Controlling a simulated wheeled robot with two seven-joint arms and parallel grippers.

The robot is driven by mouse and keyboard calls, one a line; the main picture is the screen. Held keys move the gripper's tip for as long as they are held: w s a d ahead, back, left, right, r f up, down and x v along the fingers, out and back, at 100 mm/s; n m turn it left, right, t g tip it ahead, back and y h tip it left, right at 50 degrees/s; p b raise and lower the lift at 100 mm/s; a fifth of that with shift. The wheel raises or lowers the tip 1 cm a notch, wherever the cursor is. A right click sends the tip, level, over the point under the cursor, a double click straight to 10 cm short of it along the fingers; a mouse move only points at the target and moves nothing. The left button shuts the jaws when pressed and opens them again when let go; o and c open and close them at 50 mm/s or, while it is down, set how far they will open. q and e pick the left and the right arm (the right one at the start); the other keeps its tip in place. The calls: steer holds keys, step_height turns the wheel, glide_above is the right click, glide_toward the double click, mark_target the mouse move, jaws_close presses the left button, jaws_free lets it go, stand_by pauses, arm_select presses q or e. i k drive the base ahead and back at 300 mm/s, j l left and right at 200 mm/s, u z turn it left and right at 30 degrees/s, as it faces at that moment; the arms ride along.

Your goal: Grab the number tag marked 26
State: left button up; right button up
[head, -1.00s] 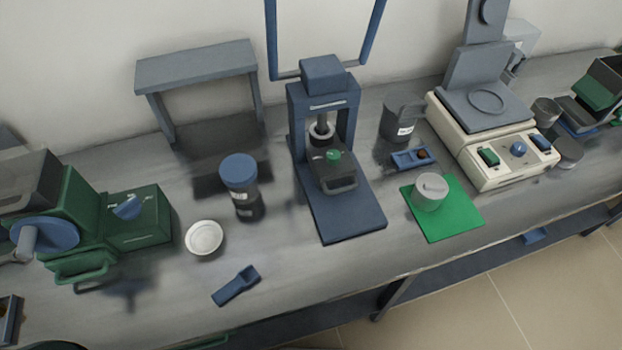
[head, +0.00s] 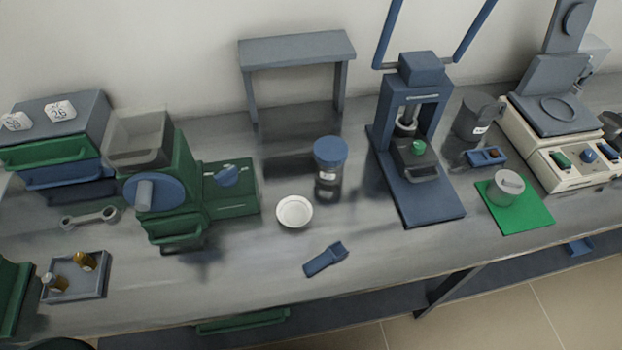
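The number tag marked 26 (head: 60,111) is a small white plate with dark digits. It lies on top of the grey drawer cabinet (head: 88,103) at the far left of the head view. A second white tag (head: 16,121) lies to its left on the same top; its digits look like 39 but are hard to read. Neither of my grippers shows in the head view, so their state is hidden.
A green machine with a blue wheel (head: 155,193) stands right of the cabinet. A wrench (head: 90,217) and a tray (head: 90,286) with brown-capped items lie in front. A white dish (head: 294,212), blue-lidded jar (head: 330,152) and blue press (head: 420,200) stand further right.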

mark_target(63, 110)
steer(key=u, duration=1.65)
